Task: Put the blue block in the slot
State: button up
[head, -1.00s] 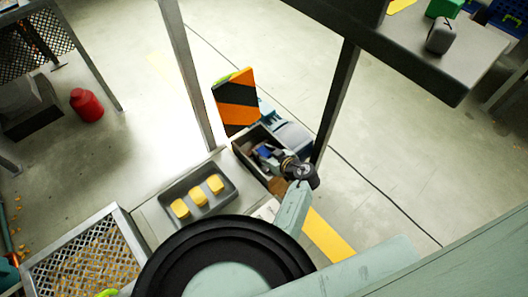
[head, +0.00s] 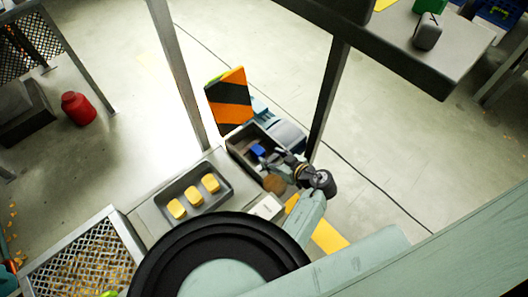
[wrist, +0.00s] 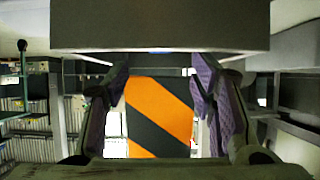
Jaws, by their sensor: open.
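A small blue block (head: 258,150) shows inside an open dark-walled box (head: 238,153) in the middle of the head view. My gripper (head: 273,160) is at the box's right side, close to the block; small size hides whether they touch. In the wrist view my gripper (wrist: 160,98) has its two purple-padded fingers apart, with no block visible between them. I cannot tell which opening is the slot.
An orange-and-black striped panel (head: 231,101) stands behind the box and shows between my fingers in the wrist view (wrist: 160,112). A grey tray (head: 227,198) with yellow blocks is at lower left. Metal posts (head: 181,75) and (head: 327,98) flank the box.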

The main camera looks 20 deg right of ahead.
jog(key=shift+v, duration=1.4)
